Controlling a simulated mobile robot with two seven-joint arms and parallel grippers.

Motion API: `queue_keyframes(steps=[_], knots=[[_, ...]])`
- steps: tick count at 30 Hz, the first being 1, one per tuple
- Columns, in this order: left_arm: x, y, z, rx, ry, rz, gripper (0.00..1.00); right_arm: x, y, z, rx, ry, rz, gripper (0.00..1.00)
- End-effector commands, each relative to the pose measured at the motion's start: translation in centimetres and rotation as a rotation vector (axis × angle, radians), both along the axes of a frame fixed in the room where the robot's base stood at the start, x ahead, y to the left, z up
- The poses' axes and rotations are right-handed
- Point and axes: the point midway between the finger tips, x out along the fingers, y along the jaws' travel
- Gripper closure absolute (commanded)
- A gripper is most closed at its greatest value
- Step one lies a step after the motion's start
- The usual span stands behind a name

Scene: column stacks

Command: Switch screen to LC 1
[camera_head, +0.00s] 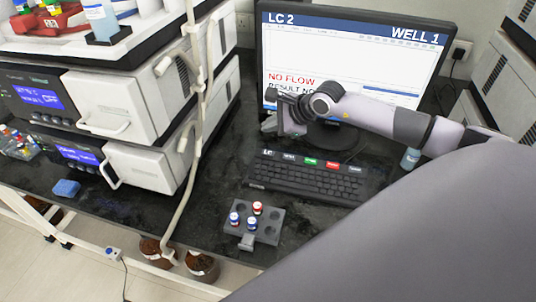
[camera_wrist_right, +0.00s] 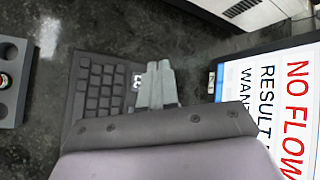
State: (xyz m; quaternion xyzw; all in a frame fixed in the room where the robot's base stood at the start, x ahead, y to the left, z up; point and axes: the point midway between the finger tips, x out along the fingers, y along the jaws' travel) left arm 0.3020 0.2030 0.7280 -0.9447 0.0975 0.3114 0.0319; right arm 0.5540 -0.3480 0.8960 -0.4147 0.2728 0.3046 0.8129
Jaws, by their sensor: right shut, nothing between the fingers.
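The monitor screen (camera_head: 345,65) reads LC 2 at top left, WELL 1 at top right, and NO FLOW in red. Part of it also shows in the right wrist view (camera_wrist_right: 285,100). The black keyboard (camera_head: 305,180) lies in front of it, with a top row holding an LC key (camera_head: 268,153), a green key (camera_head: 310,161) and a red key (camera_head: 332,164). My right gripper (camera_head: 292,132) is shut and empty, between screen and keyboard. In the right wrist view its fingertips (camera_wrist_right: 160,66) appear beside white LC lettering (camera_wrist_right: 137,81) on the keyboard (camera_wrist_right: 95,88); contact cannot be told. My left gripper is out of view.
A grey vial rack (camera_head: 268,228) with several capped vials stands in front of the keyboard. Stacked instruments (camera_head: 150,112) with a hanging tube (camera_head: 187,165) stand at left. A small bottle (camera_head: 410,158) is right of the keyboard. Dark counter (camera_head: 215,190) is clear left of it.

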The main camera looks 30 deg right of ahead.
Motion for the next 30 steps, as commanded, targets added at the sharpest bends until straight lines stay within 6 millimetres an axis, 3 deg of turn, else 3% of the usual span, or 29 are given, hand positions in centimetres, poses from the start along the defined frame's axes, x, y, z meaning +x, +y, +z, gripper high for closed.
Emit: queue_keyframes(steps=[6,12,30], knots=[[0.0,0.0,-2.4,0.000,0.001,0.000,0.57,-0.1,0.1,-3.9,0.001,0.003,0.001,1.00],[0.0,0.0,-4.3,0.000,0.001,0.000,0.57,0.0,0.1,-6.0,0.000,0.001,0.001,1.00],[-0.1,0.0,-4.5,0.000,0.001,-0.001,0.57,0.0,0.1,-6.3,0.000,0.001,0.001,1.00]])
